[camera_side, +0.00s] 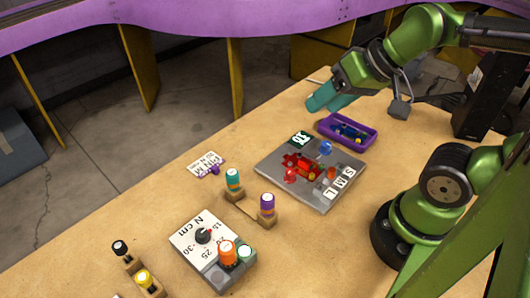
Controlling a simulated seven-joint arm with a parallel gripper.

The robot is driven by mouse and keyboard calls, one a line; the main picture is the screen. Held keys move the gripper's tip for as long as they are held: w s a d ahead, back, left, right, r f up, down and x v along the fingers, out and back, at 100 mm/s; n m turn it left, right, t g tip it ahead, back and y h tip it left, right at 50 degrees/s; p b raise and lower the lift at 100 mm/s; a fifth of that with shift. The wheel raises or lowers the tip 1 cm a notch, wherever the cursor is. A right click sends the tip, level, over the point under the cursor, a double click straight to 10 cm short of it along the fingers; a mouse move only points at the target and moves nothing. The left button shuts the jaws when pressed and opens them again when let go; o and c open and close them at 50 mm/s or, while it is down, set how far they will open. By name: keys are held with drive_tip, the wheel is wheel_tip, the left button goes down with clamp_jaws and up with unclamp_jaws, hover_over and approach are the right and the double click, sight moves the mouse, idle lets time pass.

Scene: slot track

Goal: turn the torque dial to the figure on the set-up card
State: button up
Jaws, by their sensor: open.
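The torque dial (203,236) is a dark round knob with a reddish pointer mark on a grey-white block (190,246) at the front left. The block is lettered "N cm", with figures including 15, 25 and 30 around the knob. I cannot tell exactly which figure the pointer faces. A small white card (204,162) in a purple holder stands behind it, probably the set-up card; its print is too small to read surely. My gripper (319,101), with teal fingers, is open and empty above the table's far side, well away from the dial.
An orange-capped piece (227,254) and a white-and-green-capped one (245,252) stand close beside the dial. Teal (233,180) and purple (267,205) capped pieces stand behind. A grey plate (277,180) with a red part and a purple tray (361,141) lie farther back.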

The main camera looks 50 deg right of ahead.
drive_tip(key=n+g+h, duration=0.2)
drive_tip(key=n+g, duration=0.5)
hover_over(201, 232)
wheel_tip(201, 232, down, 4)
wheel_tip(201, 232, down, 16)
drive_tip(key=shift+s+f, duration=0.1)
drive_tip(key=shift+f, duration=0.1)
clamp_jaws()
